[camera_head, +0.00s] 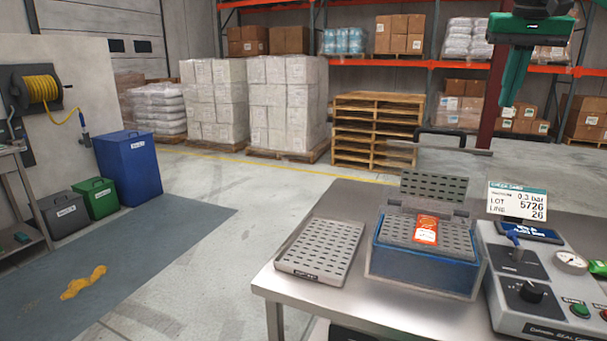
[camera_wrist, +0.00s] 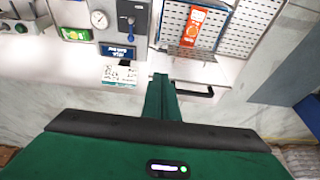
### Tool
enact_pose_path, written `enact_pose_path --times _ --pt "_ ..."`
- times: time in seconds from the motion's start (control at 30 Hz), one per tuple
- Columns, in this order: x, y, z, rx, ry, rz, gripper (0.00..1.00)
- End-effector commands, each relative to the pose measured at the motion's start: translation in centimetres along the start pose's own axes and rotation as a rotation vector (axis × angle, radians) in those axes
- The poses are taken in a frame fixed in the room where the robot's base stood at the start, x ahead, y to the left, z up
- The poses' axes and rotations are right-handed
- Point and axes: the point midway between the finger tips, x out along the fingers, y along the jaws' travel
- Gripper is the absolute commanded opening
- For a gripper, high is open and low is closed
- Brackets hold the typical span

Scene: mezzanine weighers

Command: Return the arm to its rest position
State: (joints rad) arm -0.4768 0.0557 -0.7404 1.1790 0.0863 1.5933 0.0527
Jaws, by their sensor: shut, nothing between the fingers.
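My gripper (camera_head: 509,100) is green and hangs at the top right of the head view, fingers down. It appears above and beyond the steel table, apart from everything on it. In the wrist view its green fingers (camera_wrist: 160,80) are together, with nothing between them. An orange packet (camera_head: 427,230) lies on the perforated grey insert of a blue box (camera_head: 420,268) on the table. The packet also shows in the wrist view (camera_wrist: 193,27). Most of my arm is out of view.
The steel table (camera_head: 310,292) also bears a perforated grey tray (camera_head: 322,249) and a control unit (camera_head: 541,290) with a gauge and a lot sign (camera_head: 517,201). Pallets (camera_head: 376,130) and wrapped stacks stand behind. A yellow spill (camera_head: 83,282) lies on the floor at left.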

Motion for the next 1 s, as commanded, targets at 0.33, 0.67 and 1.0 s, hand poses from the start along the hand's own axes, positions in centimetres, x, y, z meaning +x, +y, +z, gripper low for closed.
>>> enact_pose_path --times 0.33,0.67,1.0 --pt "3.8 3.9 2.5 0.045 -0.054 -0.016 0.00" --pt "9.3 7.7 9.6 0.091 -0.130 -0.030 0.00" --pt "18.6 11.1 25.1 0.140 -0.243 -0.029 0.00"
